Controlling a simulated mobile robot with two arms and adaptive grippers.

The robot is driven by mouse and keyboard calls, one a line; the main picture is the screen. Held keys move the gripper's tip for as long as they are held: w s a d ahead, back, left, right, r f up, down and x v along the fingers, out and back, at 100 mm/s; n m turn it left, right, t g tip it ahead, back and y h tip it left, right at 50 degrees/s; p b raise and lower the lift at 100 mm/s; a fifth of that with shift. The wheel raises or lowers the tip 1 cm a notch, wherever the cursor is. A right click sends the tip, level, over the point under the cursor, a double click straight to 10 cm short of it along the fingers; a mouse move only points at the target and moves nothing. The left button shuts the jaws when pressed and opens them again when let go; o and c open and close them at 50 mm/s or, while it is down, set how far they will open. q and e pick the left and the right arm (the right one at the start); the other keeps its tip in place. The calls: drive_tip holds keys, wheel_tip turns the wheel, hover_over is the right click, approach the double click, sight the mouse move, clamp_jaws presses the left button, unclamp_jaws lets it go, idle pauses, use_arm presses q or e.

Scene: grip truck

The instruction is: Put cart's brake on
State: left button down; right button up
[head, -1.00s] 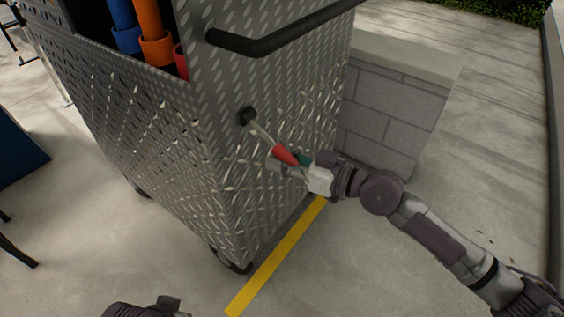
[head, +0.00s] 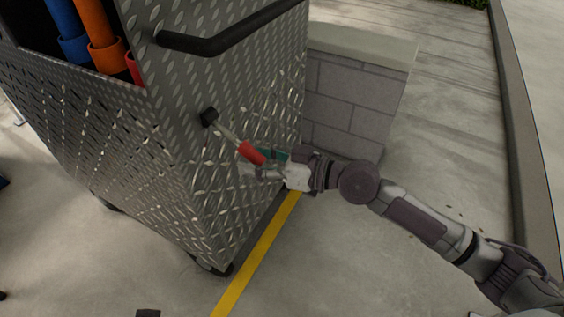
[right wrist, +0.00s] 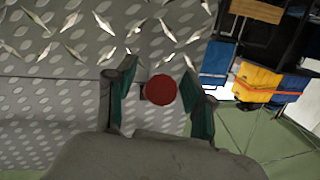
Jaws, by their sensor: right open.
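The cart (head: 170,130) is a tall grey diamond-plate box on wheels, with a black push handle (head: 215,42) near its top. A brake lever (head: 228,134) with a red grip (head: 251,153) slants down and right from a black pivot on the cart's end face. My right gripper (head: 262,164) is open at the red grip. In the right wrist view the round red grip end (right wrist: 161,89) lies between my teal-padded fingers (right wrist: 160,100), nearer the right one. Whether they touch it is unclear. Only a dark scrap of what may be my left gripper shows at the bottom edge.
Blue, orange and red tubes (head: 104,60) stand in the cart's open top. A low grey block wall (head: 345,100) is close behind the cart on the right. A yellow floor line (head: 262,248) runs along the cart's base. The pavement at right is open.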

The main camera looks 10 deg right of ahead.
drive_tip(key=v, duration=1)
drive_tip(key=shift+d, duration=0.1)
